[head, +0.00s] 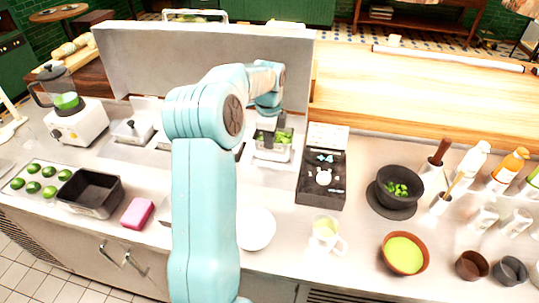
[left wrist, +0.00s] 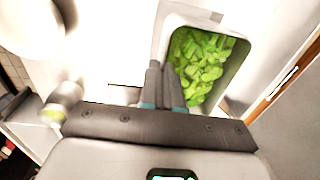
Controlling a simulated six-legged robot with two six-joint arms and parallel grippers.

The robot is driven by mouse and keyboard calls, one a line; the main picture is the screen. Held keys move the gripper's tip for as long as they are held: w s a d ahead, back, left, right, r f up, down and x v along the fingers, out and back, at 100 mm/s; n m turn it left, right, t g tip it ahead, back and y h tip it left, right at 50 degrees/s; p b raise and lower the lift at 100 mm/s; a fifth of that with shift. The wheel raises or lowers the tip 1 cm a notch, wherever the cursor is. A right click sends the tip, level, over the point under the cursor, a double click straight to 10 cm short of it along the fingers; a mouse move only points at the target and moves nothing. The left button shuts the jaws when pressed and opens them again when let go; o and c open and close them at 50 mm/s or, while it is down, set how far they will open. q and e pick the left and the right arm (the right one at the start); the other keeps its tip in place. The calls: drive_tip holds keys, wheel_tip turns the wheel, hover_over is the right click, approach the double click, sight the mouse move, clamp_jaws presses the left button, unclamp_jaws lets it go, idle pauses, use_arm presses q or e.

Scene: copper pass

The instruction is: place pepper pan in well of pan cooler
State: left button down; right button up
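The pepper pan (head: 273,153) is a pale, clear-sided pan of chopped green pepper. It is at the right end of the pan cooler (head: 200,50), whose tall grey lid stands raised behind. My left gripper (head: 270,112) is above the pan's back edge. In the left wrist view its fingers (left wrist: 164,88) are close together at the rim of the pepper pan (left wrist: 205,70), shut on it. A dark opening (head: 239,150) shows just left of the pan; my arm hides much of the cooler top. I cannot tell whether the pan's base is above or inside a well. My right gripper is out of view.
A black tray (head: 322,185) with small items lies right of the pan. A dark mortar (head: 397,188), bottles (head: 470,160) and a green-filled bowl (head: 404,253) stand farther right. A blender (head: 72,110), limes (head: 40,180), an empty dark pan (head: 90,192) and a pink sponge (head: 137,214) are left.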

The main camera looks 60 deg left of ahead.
sight(269, 155)
use_arm(q)
wheel_tip(269, 155, down, 6)
drive_tip(key=shift+p, duration=0.3)
drive_tip(key=shift+f, duration=0.1)
drive_tip(key=c, duration=1.4)
unclamp_jaws()
drive_tip(key=shift+f, duration=0.1)
drive_tip(key=shift+o, duration=0.2)
